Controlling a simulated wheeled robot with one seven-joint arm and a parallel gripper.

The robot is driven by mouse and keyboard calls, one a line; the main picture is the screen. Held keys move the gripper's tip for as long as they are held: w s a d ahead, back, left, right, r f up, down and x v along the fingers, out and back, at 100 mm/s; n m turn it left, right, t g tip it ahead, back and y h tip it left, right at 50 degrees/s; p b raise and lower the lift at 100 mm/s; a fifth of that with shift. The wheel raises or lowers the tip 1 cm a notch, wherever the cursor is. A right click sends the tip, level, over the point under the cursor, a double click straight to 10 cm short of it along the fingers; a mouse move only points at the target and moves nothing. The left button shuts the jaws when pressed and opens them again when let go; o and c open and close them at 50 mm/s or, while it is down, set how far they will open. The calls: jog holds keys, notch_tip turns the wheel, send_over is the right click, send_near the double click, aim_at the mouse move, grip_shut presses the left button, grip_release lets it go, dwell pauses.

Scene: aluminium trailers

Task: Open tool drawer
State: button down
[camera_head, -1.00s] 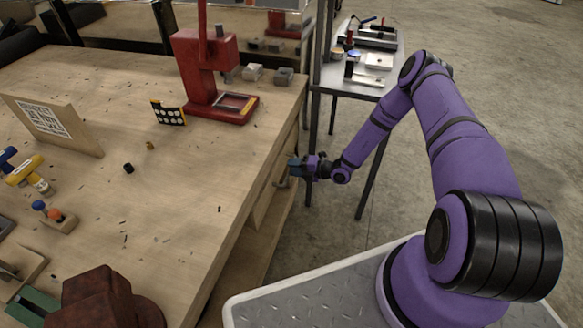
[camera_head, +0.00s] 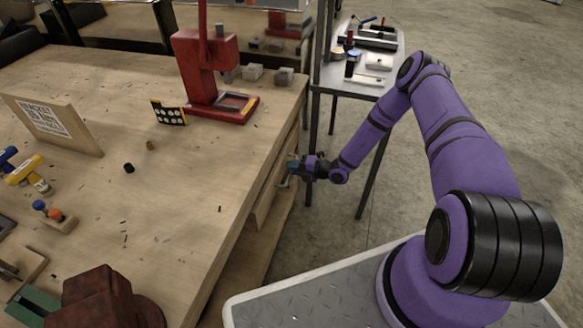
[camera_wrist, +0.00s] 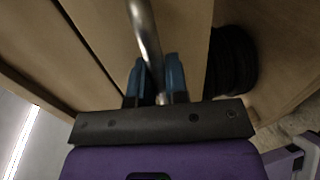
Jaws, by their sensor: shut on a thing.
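The tool drawer (camera_head: 265,206) is a wooden front in the side of the workbench, below its top edge. It carries a curved metal handle (camera_wrist: 145,35). My gripper (camera_head: 287,172) is at this handle, beside the bench's right side. In the wrist view, the blue fingers of my gripper (camera_wrist: 157,82) stand on either side of the metal handle and are shut on it. How far the drawer stands out is hard to tell, as the bench top and my gripper hide part of it.
The wooden workbench (camera_head: 130,220) holds a red press (camera_head: 212,75), a wooden board with a printed sheet (camera_head: 50,122) and several small tools. A metal side table (camera_head: 375,85) with parts stands behind my arm. Concrete floor lies free at the right.

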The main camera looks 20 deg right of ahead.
jog(key=f+v, duration=0.3)
jog(key=v, duration=1.1)
jog(key=d+f+v, duration=0.1)
jog(key=f+v, duration=0.1)
jog(key=v, duration=1.2)
jog(key=shift+s+f, duration=0.3)
jog(key=shift+f, duration=0.1)
jog(key=c, duration=1.1)
grip_release()
jog(key=shift+c, duration=0.2)
jog(key=v, duration=1)
jog(key=shift+s+d, duration=0.25)
jog(key=shift+d, duration=0.1)
